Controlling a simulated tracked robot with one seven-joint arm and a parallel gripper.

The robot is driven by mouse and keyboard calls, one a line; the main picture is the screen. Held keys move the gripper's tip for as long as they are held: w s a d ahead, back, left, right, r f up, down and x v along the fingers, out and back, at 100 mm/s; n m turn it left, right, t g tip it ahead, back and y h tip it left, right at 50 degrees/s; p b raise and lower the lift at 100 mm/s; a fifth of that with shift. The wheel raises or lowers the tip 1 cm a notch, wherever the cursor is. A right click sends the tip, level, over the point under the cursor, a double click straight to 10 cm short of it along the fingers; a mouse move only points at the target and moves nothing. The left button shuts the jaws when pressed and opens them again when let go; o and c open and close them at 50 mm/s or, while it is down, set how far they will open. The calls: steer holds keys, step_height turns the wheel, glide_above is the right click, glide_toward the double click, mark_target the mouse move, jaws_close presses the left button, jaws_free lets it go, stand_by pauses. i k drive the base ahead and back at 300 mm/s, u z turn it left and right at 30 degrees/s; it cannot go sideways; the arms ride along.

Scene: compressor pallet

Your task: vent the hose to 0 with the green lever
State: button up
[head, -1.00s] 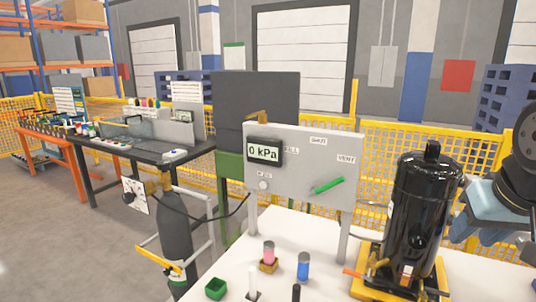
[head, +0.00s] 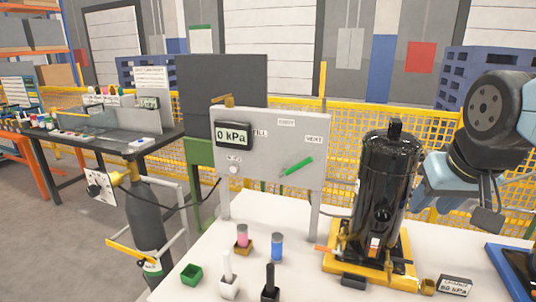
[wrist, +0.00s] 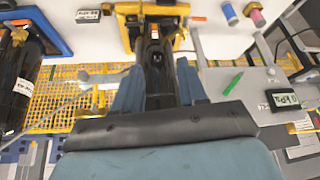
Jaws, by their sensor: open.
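The green lever (head: 298,166) is on the front of a grey panel (head: 262,190). Its free end slants up and right, towards the VENT label (head: 314,140). The panel's display (head: 234,134) reads 0 kPa. A dark hose (head: 190,208) runs from the gas cylinder's regulator to the panel. In the wrist view my gripper (wrist: 158,88) is open, its blue fingers apart over the black compressor (head: 384,190). The green lever also shows there (wrist: 232,84), right of the fingers and clear of them. Nothing is held.
The white table holds a green box (head: 191,275), pink (head: 242,236) and blue (head: 277,246) cylinders, and white and black stands. The compressor stands on a yellow base (head: 345,262) right of the panel. A blue-rimmed tray (head: 494,262) is at right.

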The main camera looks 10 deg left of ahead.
mark_target(285, 172)
steer(key=k, duration=1.2)
steer(key=u, duration=0.55)
steer(key=i, duration=1.5)
steer(key=z, duration=0.3)
